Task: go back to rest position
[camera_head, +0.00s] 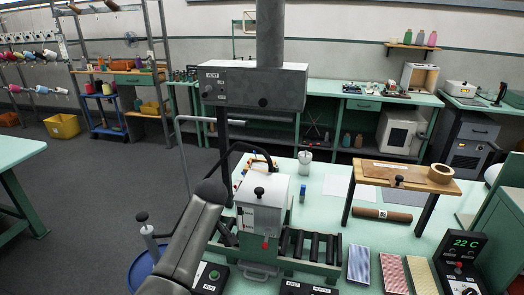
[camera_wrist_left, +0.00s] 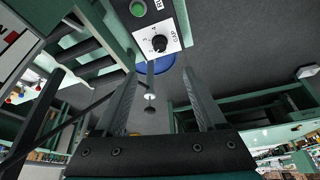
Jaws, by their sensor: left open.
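My left gripper (camera_wrist_left: 160,78) shows in the left wrist view with its two fingers spread apart. Nothing is held between them. Beyond the fingers are a control panel (camera_wrist_left: 165,42) with a green button and a black dial, and a dark grey floor. In the head view a grey link of my left arm rises from the bottom edge in front of the table; I cannot make out the fingers there. My right gripper is in neither view.
A white machine head (camera_head: 262,205) and black rollers (camera_head: 300,245) stand on the green table beside my arm. A lever (camera_head: 148,238) and blue round container (camera_head: 140,272) are to its left. A wooden shelf stand (camera_head: 408,178) is farther right. Open floor (camera_head: 95,180) lies left.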

